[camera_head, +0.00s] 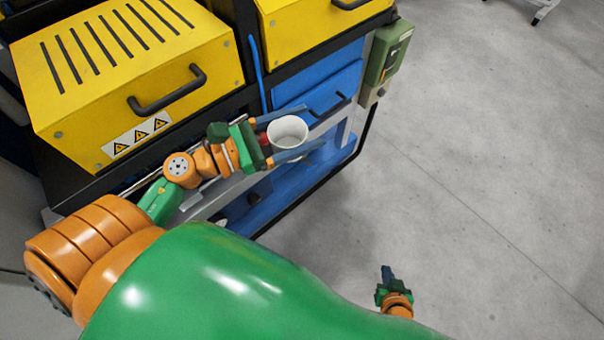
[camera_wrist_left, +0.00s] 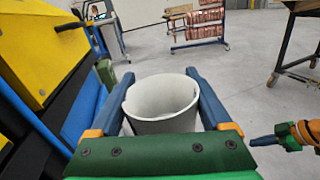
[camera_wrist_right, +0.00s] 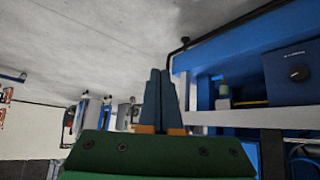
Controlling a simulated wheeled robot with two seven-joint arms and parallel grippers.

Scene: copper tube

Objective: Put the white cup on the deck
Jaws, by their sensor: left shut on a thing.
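The white cup (camera_head: 288,131) is held between the two blue fingers of my left gripper (camera_head: 314,126), in front of the machine's blue side. In the left wrist view the cup (camera_wrist_left: 161,104) sits between the fingers, open rim up, with nothing visible inside. My right gripper (camera_head: 386,270) is low at the lower right of the head view, away from the cup. In the right wrist view its fingers (camera_wrist_right: 160,72) are together with nothing between them. I cannot tell which surface is the deck.
A machine with yellow covers (camera_head: 130,70), black handles and a blue drawer front (camera_head: 320,80) stands beside my left arm. A green control box (camera_head: 388,52) is on its corner. A rack of copper coils (camera_wrist_left: 200,22) stands farther off.

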